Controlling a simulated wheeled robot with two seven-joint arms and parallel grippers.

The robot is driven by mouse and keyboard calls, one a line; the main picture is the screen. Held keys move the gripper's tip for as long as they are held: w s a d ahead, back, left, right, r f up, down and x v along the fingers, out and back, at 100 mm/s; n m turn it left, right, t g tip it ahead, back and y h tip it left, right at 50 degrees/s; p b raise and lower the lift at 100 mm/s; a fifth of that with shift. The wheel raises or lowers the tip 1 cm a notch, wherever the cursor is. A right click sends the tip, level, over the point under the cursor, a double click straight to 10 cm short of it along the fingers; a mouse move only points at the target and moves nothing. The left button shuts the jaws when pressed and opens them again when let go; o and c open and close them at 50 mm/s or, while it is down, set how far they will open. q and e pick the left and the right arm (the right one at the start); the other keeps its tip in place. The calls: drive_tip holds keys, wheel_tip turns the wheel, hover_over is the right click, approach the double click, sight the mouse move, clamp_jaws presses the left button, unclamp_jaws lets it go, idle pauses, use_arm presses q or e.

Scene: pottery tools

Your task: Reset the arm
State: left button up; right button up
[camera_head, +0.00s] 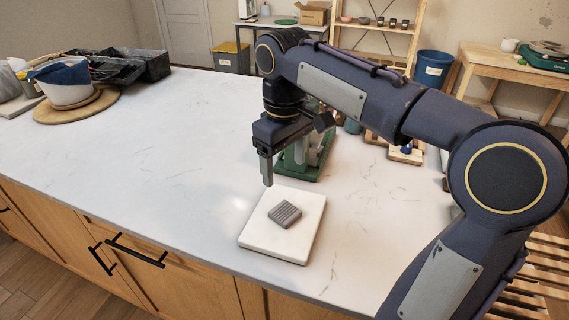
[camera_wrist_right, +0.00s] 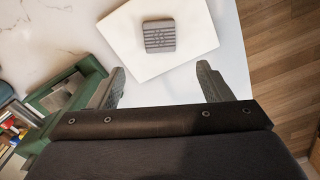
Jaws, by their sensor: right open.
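My right gripper (camera_head: 268,168) is in the head view, above the counter just behind the white square board. In the right wrist view its two fingers (camera_wrist_right: 160,88) are spread wide with nothing between them. A grey ridged block (camera_head: 285,214) lies on the white board (camera_head: 262,241). The block (camera_wrist_right: 159,37) and the board (camera_wrist_right: 203,38) also show in the right wrist view, beyond the fingertips and apart from them. My left gripper is in neither view.
A green stand (camera_head: 312,171) is close behind my right gripper, partly hidden by the arm. A white pot with blue glaze (camera_head: 65,90) stands on a round wooden board (camera_head: 78,111) at the far left, beside black trays (camera_head: 150,64). The counter's left middle (camera_head: 150,160) is clear.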

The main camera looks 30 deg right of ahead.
drive_tip(key=s+a+f+m+t+y, duration=0.1)
drive_tip(key=s+f+t, duration=0.1)
drive_tip(key=s, duration=0.3)
drive_tip(key=s+a+f+m+t+y+p, duration=0.1)
drive_tip(key=s+f+m, duration=0.1)
drive_tip(key=s+f, duration=0.3)
drive_tip(key=s+a+f+m+t+y+p, duration=0.1)
drive_tip(key=s+a+f+m+t, duration=0.1)
drive_tip(key=s, duration=0.5)
drive_tip(key=shift+s+f+t+y, duration=0.15)
drive_tip(key=shift+f+t+y, duration=0.2)
drive_tip(key=shift+f, duration=0.5)
